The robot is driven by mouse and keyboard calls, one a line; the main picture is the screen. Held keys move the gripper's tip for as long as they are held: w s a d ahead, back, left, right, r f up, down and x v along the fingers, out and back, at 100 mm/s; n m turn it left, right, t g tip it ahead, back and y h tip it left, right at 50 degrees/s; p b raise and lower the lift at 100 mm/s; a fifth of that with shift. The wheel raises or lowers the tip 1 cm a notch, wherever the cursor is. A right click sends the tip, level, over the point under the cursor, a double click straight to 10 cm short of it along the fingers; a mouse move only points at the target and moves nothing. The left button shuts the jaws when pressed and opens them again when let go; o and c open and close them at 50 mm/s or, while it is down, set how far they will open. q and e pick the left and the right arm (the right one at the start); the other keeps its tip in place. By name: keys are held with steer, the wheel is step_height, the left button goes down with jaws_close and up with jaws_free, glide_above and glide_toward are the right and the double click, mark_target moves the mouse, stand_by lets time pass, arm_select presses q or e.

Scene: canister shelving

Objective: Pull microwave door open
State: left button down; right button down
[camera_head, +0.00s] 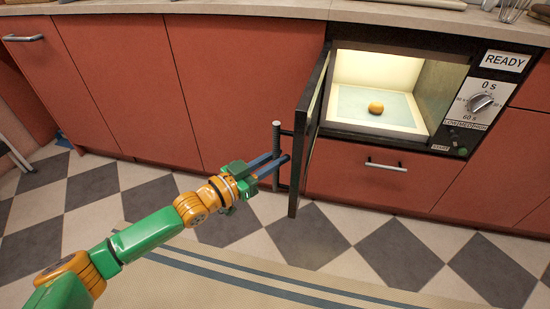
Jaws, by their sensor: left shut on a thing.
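The microwave (480,105) is built into the red cabinets at the right, with a lit interior. Its dark door (313,115) is hinged on the left and stands wide open, swung out into the room. A round yellow-orange item (376,108) lies inside on the cavity floor. A ribbed upright handle (276,140) sits on the door's outer face. My left gripper (277,162) is shut on the lower part of this handle, its blue fingers around it. My right gripper is not in view.
A drawer with a metal handle (386,166) is below the microwave. Red cabinet doors (120,75) line the wall to the left under a pale countertop (260,8). A striped rug (230,282) lies on the checkered floor (400,250), which is clear in front of the door.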

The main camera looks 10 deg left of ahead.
arm_select(q)
steer(key=shift+r, duration=0.3)
steer(key=c, duration=1)
jaws_free()
steer(key=shift+w, duration=0.1)
steer(key=shift+o, duration=1.1)
steer(key=shift+d+f, duration=0.15)
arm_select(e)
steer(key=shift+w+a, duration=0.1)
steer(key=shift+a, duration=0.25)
arm_select(q)
steer(key=p+v, duration=0.1)
steer(key=v, duration=0.6)
steer(key=shift+p, duration=0.3)
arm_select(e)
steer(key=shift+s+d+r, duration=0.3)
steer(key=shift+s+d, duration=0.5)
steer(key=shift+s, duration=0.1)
arm_select(q)
steer(key=shift+f, duration=0.1)
